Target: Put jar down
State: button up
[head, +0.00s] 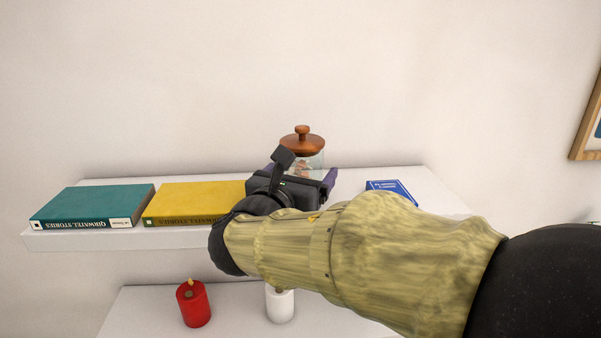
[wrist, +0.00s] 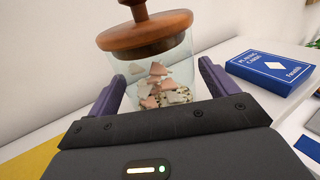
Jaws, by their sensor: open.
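The jar (head: 303,155) is clear glass with a brown wooden knobbed lid and stands upright on the upper white shelf. In the wrist view the jar (wrist: 165,75) shows pinkish and pale pieces inside, and its base is hidden behind my gripper's body. My gripper (head: 300,172) reaches over the shelf from the front, and its body hides the lower jar in the head view. Its purple fingers (wrist: 160,88) are open, one on each side of the jar. A gap to the glass shows at the right finger; contact on the left is hard to tell.
A teal book (head: 90,204) and a yellow book (head: 192,200) lie left of the jar. A blue playing cards box (wrist: 270,70) lies to the right. The lower shelf holds a red candle (head: 193,303) and a white cylinder (head: 280,304).

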jog(key=b+v, duration=0.4)
jog(key=v, duration=0.8)
jog(key=shift+b, duration=0.35)
jog(key=shift+f, duration=0.15)
